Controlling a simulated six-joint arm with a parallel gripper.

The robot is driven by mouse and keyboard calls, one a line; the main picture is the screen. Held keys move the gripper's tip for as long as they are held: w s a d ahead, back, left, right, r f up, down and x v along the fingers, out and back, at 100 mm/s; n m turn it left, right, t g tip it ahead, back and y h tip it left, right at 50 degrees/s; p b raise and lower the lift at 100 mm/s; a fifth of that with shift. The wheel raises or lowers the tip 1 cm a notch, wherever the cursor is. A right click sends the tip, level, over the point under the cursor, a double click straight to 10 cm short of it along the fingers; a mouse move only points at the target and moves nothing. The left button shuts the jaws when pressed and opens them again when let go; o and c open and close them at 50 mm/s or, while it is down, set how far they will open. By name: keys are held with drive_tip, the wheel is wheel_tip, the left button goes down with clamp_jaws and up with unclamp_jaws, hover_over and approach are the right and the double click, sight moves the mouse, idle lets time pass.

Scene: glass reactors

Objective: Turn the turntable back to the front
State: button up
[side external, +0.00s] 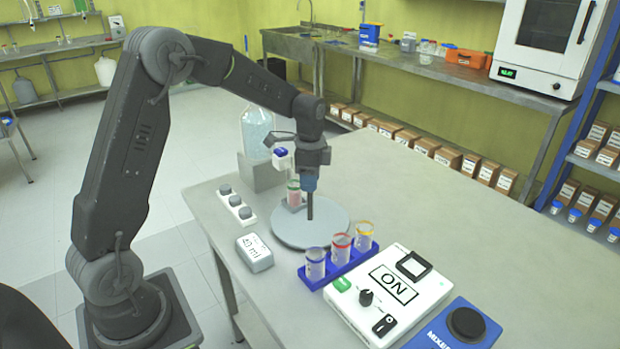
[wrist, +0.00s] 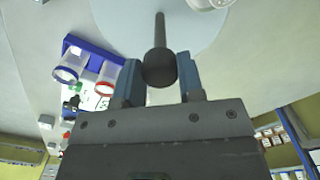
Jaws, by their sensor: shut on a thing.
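The turntable (side external: 325,230) is a flat, light grey disc on the bench, and its pale surface also shows at the top of the wrist view (wrist: 200,35). A dark upright handle (side external: 310,208) stands at it; in the wrist view it is a rod with a round knob (wrist: 159,68). My gripper (side external: 310,187) points down over the disc, with its blue fingers (wrist: 158,78) on both sides of the knob, shut on it. A clear cup with reddish contents (side external: 294,192) stands on the far-left part of the disc, partly behind my gripper.
A blue rack (side external: 345,265) with several coloured-rim cups stands close at the disc's front right. The ON panel (side external: 385,295) and blue mixer box (side external: 455,328) are further right. Bench behind right is clear.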

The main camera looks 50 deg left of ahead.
clamp_jaws()
drive_tip(key=shift+n, duration=6.9)
drive_tip(key=shift+r+n, duration=0.1)
drive_tip(key=shift+n, duration=2.1)
drive_tip(key=o, duration=1)
unclamp_jaws()
